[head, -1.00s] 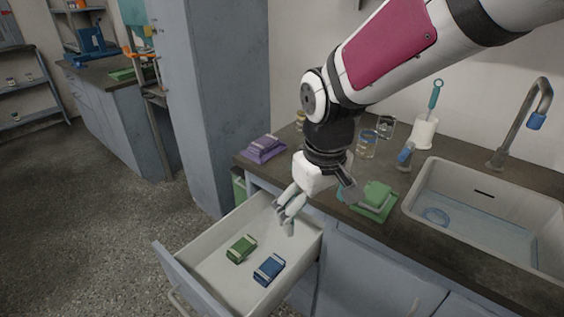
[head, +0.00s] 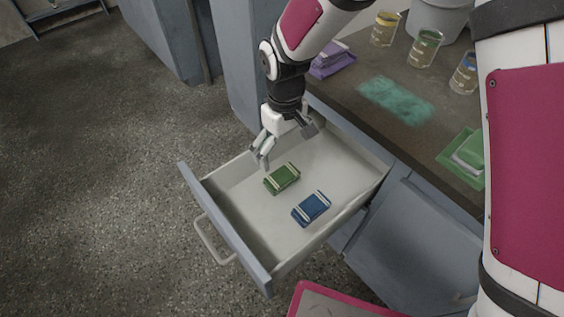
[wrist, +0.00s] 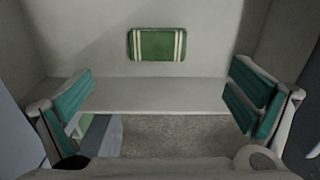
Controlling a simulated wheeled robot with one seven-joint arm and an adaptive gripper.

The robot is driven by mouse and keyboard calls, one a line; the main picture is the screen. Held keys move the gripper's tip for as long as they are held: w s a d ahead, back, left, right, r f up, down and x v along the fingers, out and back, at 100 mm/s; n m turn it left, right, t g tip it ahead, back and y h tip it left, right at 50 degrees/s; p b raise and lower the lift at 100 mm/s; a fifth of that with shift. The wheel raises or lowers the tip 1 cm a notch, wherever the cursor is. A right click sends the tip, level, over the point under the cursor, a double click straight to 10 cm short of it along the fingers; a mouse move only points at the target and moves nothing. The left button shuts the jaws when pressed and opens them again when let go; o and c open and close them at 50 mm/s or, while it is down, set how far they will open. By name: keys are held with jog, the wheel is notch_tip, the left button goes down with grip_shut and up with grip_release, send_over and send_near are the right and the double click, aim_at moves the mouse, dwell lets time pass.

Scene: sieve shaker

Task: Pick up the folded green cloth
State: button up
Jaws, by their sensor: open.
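The folded green cloth (head: 282,178), with pale bands, lies flat on the floor of the open drawer. It also shows at the top middle of the wrist view (wrist: 157,44), clear of both fingers. A folded blue cloth (head: 311,208) with pale bands lies beside it, nearer the drawer's right side. My gripper (head: 286,146) points down over the drawer, just behind the green cloth in the head view. Its fingers are spread wide, and the space between them is empty in the wrist view (wrist: 160,103). Nothing hides the green cloth.
The drawer's walls (head: 232,236) enclose the cloths. On the counter (head: 420,155) are a purple stack (head: 332,60), several beakers (head: 425,48), a teal patch (head: 396,100) and a green stack (head: 466,160). A door below (head: 410,235) stands at the right. Floor at left is clear.

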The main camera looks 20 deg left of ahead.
aim_at(283, 176)
notch_tip(283, 176, down, 9)
jog(key=shift+w+a+r+b, duration=0.1)
jog(key=shift+w+r+b, duration=0.05)
jog(key=shift+b, duration=1)
jog(key=f+b, duration=0.1)
jog(key=f, duration=0.1)
jog(key=f+b, duration=0.1)
jog(key=f, duration=0.2)
jog(key=shift+w+a+f, duration=0.1)
jog(key=shift+w+a, duration=0.05)
jog(key=shift+w, duration=0.05)
jog(key=c, duration=1.1)
